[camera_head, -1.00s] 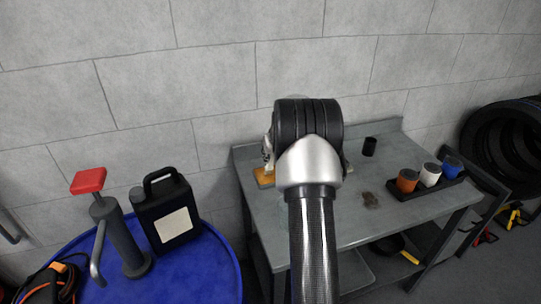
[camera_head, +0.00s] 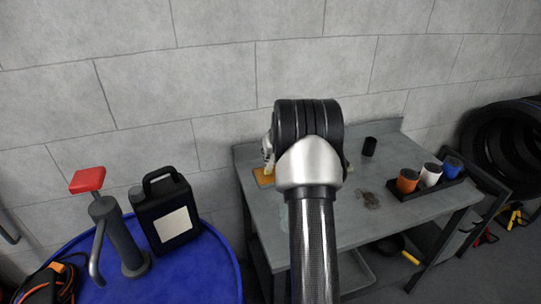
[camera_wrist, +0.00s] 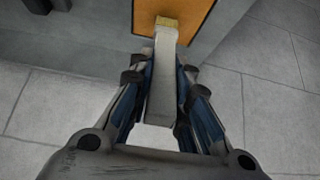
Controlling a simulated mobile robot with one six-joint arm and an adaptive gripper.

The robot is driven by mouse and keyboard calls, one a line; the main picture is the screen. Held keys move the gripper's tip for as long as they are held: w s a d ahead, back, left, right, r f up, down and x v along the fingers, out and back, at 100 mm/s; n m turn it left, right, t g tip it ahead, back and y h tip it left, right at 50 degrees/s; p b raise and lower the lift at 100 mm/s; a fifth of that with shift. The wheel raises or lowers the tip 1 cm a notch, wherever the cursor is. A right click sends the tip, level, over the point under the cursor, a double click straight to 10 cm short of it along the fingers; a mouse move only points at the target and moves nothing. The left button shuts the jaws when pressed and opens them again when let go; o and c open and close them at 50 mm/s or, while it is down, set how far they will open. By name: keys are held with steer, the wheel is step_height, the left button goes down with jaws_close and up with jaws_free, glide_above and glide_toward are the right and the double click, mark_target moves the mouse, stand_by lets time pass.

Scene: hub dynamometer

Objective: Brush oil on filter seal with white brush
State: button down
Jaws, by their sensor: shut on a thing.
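My gripper (camera_wrist: 165,75) is shut on the white brush (camera_wrist: 162,90), gripping its pale flat handle between both fingers. The brush's short yellowish bristle end (camera_wrist: 167,22) points away from me and overlaps an orange rectangular pad with a dark border (camera_wrist: 190,18). I cannot tell whether the bristles touch it. In the head view, part of an orange-yellow piece (camera_head: 264,178) shows at the workbench's left edge, beside my arm. My arm hides most of the gripper there. I cannot make out a filter seal or oil for certain.
The grey workbench (camera_head: 285,225) carries a black cup (camera_head: 369,146), a small brownish cluster (camera_head: 370,200) and a black tray (camera_head: 402,194) with orange, white and blue cans. A blue drum (camera_head: 205,275) at left holds a black jug (camera_head: 166,212) and a red-handled pump (camera_head: 120,235).

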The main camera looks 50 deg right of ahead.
stand_by(0.3)
steer(key=shift+r+p, duration=2.2)
steer(key=shift+r, duration=1.35)
steer(key=shift+s+f, duration=0.1)
steer(key=shift+f, duration=0.05)
